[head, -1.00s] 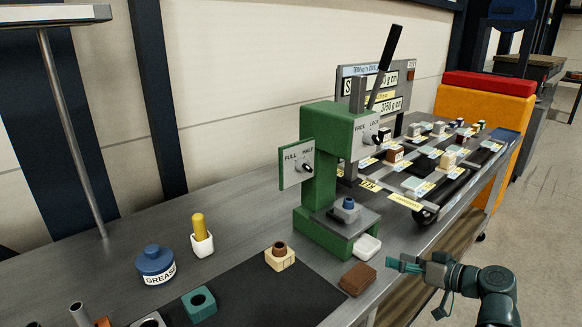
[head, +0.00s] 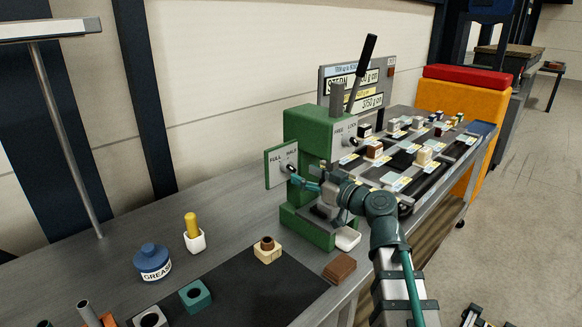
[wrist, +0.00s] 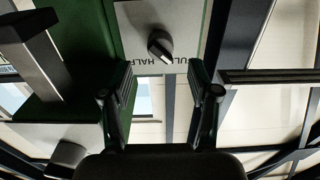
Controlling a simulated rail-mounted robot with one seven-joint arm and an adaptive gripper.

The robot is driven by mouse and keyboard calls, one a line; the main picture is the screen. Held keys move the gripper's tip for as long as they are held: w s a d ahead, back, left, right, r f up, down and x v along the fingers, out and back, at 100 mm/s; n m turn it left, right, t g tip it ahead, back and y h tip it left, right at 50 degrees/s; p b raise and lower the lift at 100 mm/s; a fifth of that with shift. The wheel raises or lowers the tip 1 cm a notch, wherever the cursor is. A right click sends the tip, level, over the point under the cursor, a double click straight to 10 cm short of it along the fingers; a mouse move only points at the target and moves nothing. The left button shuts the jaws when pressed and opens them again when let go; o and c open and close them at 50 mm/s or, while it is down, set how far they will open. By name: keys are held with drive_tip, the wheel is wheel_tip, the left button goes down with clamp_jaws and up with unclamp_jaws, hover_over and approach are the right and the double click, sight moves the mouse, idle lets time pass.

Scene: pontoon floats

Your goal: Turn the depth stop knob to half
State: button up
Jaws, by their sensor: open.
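The depth stop knob (head: 290,169) is a dark knob on the grey plate (head: 274,174) at the left of the green press (head: 309,130). The plate is marked FULL and HALF. In the wrist view the knob (wrist: 160,45) shows a light pointer line that seems to slant towards the FULL side; the lettering is upside down there. My gripper (head: 302,181) is just in front of the plate, close to the knob. In the wrist view my gripper (wrist: 159,78) is open, its two fingers apart, with the knob centred between them and a little beyond the tips. Touch is not visible.
The press lever (head: 362,70) rises above. A second knob (head: 351,140), marked FREE and LOCK, sits on the press front.

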sight(293, 170)
drive_tip(key=shift+p+x, duration=0.5)
drive_tip(key=shift+x, duration=2.25)
drive_tip(key=shift+c, duration=0.2)
drive_tip(key=c, duration=1.1)
